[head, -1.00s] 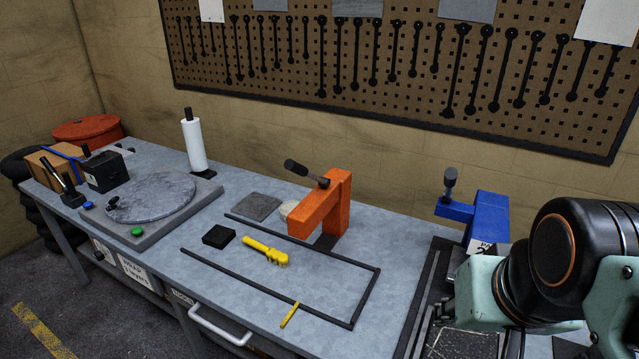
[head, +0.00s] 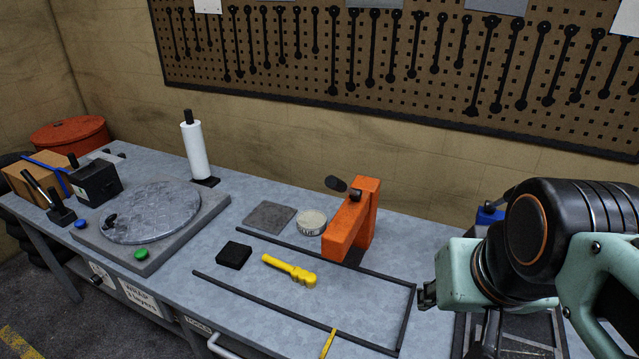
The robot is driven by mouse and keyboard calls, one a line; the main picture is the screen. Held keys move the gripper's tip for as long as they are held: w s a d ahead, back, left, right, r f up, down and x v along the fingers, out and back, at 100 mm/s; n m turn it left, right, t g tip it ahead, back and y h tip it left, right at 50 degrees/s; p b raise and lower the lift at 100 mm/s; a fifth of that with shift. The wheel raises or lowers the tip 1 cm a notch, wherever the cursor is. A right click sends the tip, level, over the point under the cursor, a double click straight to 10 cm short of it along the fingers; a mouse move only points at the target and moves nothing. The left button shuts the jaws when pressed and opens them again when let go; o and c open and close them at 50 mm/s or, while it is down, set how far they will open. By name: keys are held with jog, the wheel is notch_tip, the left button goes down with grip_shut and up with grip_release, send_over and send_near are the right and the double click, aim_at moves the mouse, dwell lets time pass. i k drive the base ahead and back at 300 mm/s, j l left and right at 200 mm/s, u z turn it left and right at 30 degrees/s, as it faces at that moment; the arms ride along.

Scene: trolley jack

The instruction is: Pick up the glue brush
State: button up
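A yellow brush-like tool (head: 290,270), which looks like the glue brush, lies flat on the grey workbench (head: 225,321) inside a black rail frame (head: 290,325). Its thick, knobbed end points right. A round, pale pot with a partly readable label ending in "LUE" (head: 311,222) stands behind it. My gripper (head: 428,295) is at the right, to the right of the yellow tool and apart from it. Only a small dark part of the gripper shows, so its fingers cannot be made out.
An orange clamp stand (head: 354,222) rises behind and right of the tool. A black block (head: 234,255) lies to its left. A turntable (head: 150,211) and white roll (head: 196,150) stand farther left.

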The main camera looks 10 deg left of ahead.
aim_at(302, 277)
jog(key=i+j, duration=0.15)
jog(key=j, duration=0.25)
jog(key=i+j, duration=0.2)
jog(key=j, duration=0.15)
jog(key=i+j, duration=0.15)
jog(key=j, duration=0.25)
jog(key=i+j, duration=0.15)
jog(key=j, duration=0.25)
